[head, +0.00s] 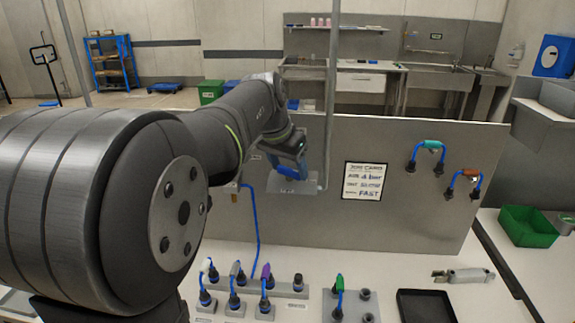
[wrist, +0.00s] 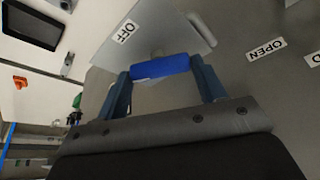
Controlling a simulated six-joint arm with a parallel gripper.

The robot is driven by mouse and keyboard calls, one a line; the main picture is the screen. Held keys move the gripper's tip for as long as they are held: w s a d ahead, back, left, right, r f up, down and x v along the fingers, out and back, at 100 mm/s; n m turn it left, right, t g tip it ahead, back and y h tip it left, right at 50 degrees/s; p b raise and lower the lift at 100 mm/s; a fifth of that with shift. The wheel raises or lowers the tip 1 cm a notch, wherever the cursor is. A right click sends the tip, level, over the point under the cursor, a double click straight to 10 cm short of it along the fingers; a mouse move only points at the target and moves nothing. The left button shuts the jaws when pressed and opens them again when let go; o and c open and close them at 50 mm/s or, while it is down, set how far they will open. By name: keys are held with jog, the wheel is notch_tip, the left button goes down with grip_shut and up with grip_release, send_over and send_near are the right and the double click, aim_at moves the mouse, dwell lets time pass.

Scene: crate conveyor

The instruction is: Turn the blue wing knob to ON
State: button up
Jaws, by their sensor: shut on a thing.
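The blue wing knob (wrist: 160,67) shows in the wrist view as a short blue bar in front of a grey plate (wrist: 172,20). My gripper (wrist: 161,75) has one finger at each end of the bar and is shut on it. An OFF label (wrist: 125,31) is on the plate, up and left of the knob. No ON label can be made out. In the head view my gripper (head: 290,165) is at the upright grey panel (head: 350,225), and it hides the knob there.
Several plugs stand on the bench in front, beside a black tray (head: 426,305). A green bin (head: 528,226) is at right.

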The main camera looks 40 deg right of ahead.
jog(key=n+t, duration=0.1)
jog(key=n, duration=0.1)
jog(key=n+t, duration=0.1)
jog(key=n, duration=0.2)
jog(key=shift+s+d+n+y, duration=0.1)
jog(key=shift+s+n+y, duration=0.05)
jog(key=shift+n+y, duration=0.2)
dwell(0.3)
jog(key=o, duration=1)
jog(key=shift+r, duration=0.1)
jog(key=v, duration=1.7)
jog(key=shift+s+d+r, duration=0.1)
jog(key=shift+d+r, duration=0.05)
jog(key=shift+r, duration=0.05)
